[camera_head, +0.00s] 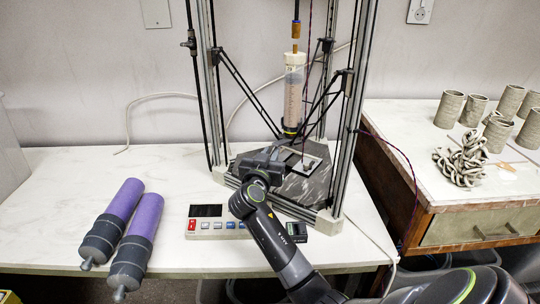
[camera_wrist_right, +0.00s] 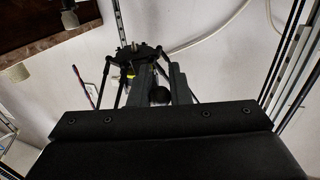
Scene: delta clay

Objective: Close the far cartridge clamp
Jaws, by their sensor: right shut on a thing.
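The clear cartridge (camera_head: 294,95) with reddish clay and a white top stands upright in the middle of the delta printer frame. The black carriage (camera_head: 290,132) at its lower end has thin rods to the posts. My right gripper (camera_head: 283,153) is just below and left of it, over the printer bed, its fingertips partly hidden. In the right wrist view, my gripper (camera_wrist_right: 158,84) is shut near the rods, with a dark rounded part (camera_wrist_right: 158,96) between its fingers. I cannot make out the far clamp or its state. My left gripper is not in view.
Two purple rolls with dark ends (camera_head: 143,218) lie on the white table at left. A control box (camera_head: 207,226) stands in front of the printer. The metal posts (camera_head: 353,110) are close to my right arm. Clay cups (camera_head: 449,109) stand on the right bench.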

